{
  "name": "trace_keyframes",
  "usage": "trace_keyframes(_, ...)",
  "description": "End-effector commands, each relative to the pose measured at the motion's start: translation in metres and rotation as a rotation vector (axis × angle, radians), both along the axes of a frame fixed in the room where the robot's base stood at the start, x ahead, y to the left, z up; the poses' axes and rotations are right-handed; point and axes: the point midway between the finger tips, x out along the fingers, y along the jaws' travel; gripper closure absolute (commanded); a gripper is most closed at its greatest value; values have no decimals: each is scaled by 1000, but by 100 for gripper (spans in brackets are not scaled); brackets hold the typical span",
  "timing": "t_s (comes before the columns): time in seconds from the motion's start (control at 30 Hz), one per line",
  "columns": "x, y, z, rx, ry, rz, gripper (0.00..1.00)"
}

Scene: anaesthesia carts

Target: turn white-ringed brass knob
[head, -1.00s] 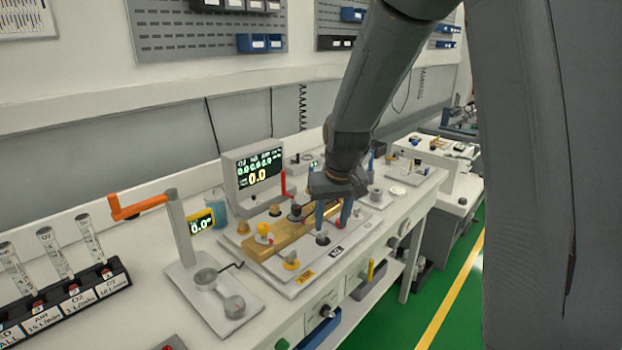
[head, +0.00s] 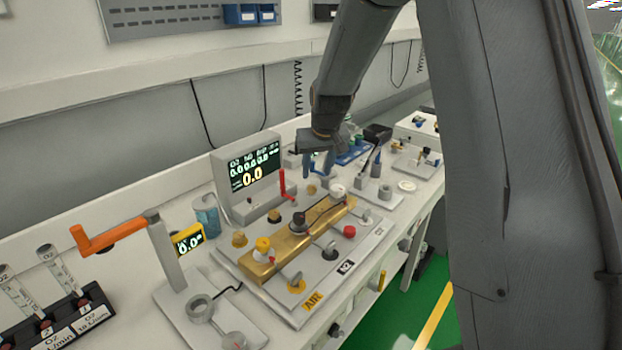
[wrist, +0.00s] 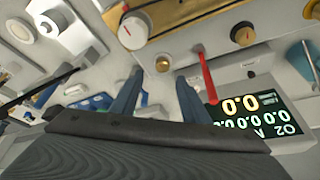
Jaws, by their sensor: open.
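Small brass knobs stand along the back of the grey panel. One brass knob (head: 311,190) is near its right end, just below my gripper (head: 318,168); what looks like the same knob (wrist: 163,63) shows in the wrist view, just beyond the gap between my fingertips (wrist: 160,82). A darker brass knob (head: 274,215) and a yellower one (head: 240,238) stand further left. A white ring is too small to make out on any of them. My gripper is open and empty, pointing down, apart from the knobs.
A red lever (head: 283,184) stands beside the monitor (head: 248,172), close to my gripper; it also shows in the wrist view (wrist: 207,75). The brass block (head: 262,270) carries a white knob (head: 338,191) and a dark one (head: 298,222). An orange-handled crank (head: 110,236) stands left.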

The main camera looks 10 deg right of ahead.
Motion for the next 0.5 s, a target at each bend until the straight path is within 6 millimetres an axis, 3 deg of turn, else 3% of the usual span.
trace_keyframes(0.5,23,6,-58,0,2,9,58)
